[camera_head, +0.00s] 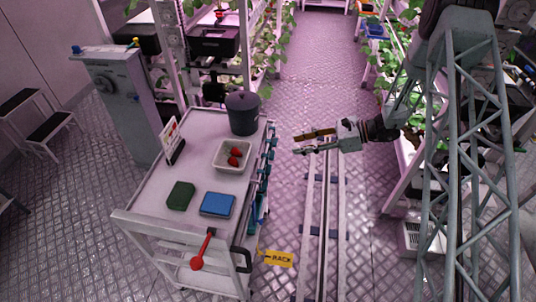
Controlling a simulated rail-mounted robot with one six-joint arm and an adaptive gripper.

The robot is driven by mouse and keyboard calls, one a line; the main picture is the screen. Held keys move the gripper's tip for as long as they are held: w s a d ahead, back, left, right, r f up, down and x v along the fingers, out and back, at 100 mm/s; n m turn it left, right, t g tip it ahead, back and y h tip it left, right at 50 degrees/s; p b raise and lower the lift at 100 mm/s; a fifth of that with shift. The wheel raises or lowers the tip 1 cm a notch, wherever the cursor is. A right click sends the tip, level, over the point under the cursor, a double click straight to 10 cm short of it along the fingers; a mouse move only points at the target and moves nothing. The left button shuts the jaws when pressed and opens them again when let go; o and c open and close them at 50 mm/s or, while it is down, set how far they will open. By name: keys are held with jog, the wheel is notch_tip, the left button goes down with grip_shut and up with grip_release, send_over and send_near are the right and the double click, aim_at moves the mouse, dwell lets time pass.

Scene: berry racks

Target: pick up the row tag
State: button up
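My gripper (300,144) is to the right of the cart, above the floor rails, and points left. Its two fingers are spread with a gap between them; the upper one looks yellow-brown, the lower one grey. I see nothing clearly held between them. The gripper is well above and apart from the tag.
The cart top holds a dark lidded pot (242,114), a white tray (232,168) with red berries, a green block (181,196), a blue block (217,205) and a small sign (173,142). Plant racks flank the aisle.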

aim_at(270, 148)
jog(key=shift+w+f+m, duration=0.2)
jog(key=shift+f+m, duration=0.1)
jog(key=shift+f, duration=1)
jog(key=shift+a, duration=0.1)
jog(key=x, duration=0.8)
jog(key=shift+a+b, duration=0.15)
jog(key=shift+b, duration=0.3)
jog(key=shift+a, duration=0.15)
jog(key=shift+b+x, duration=0.5)
jog(key=shift+x, duration=2)
jog(key=shift+r, duration=0.1)
jog(key=c, duration=0.5)
jog(key=shift+r, duration=0.1)
